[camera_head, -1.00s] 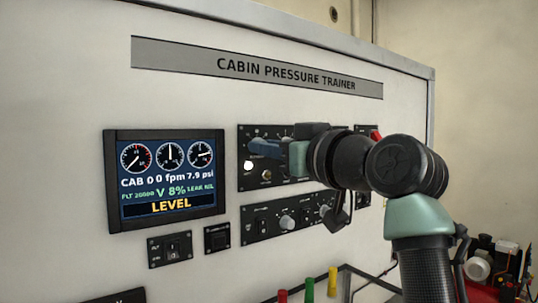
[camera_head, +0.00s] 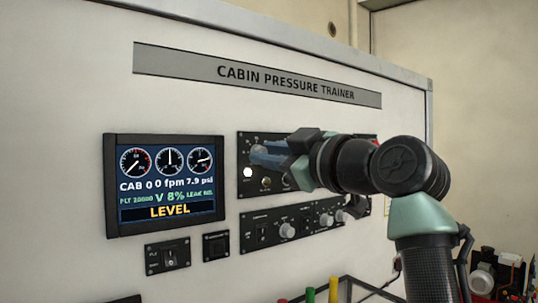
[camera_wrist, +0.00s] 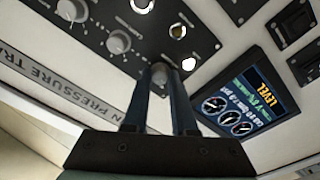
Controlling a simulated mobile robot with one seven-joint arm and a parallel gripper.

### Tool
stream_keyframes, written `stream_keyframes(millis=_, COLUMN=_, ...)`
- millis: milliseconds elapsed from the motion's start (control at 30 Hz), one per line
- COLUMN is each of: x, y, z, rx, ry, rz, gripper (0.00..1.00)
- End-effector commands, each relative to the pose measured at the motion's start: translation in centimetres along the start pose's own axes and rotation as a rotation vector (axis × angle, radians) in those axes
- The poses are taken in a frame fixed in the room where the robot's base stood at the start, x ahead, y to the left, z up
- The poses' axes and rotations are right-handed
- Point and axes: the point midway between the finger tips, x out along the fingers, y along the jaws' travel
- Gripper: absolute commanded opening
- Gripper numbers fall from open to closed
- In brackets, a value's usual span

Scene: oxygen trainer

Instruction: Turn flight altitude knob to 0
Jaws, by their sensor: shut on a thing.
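The upper control panel (camera_head: 246,192) is black, to the right of the display (camera_head: 168,184) on the white trainer face. The display reads FLT 20000, CAB 0, 0 fpm, 7.9 psi and LEVEL. My gripper (camera_head: 256,154) reaches the panel's upper left part from the right. In the wrist view, my gripper (camera_wrist: 162,76) has its two blue fingers shut on a round grey knob (camera_wrist: 159,70), which I take as the flight altitude knob. Its label and pointer cannot be read, as the fingers cover part of it.
In the wrist view, two other grey knobs (camera_wrist: 119,41) and (camera_wrist: 72,9) sit on the same panel, with bright round lamps nearby. A lower panel (camera_head: 287,229) with knobs and switches is below my gripper. Coloured posts (camera_head: 333,290) stand at the bottom.

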Motion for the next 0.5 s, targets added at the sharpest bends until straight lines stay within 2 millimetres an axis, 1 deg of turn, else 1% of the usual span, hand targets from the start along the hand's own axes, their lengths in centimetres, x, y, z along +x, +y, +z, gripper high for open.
stream_keyframes(millis=333, x=0.01, y=-0.03, z=0.07, rx=-0.002, ry=-0.002, rz=-0.001, gripper=0.0)
stream_keyframes(millis=367, x=0.01, y=-0.02, z=0.07, rx=-0.002, ry=-0.002, rz=-0.001, gripper=0.29)
stream_keyframes(millis=500, x=0.01, y=-0.02, z=0.05, rx=-0.001, ry=-0.001, rz=0.0, gripper=0.54)
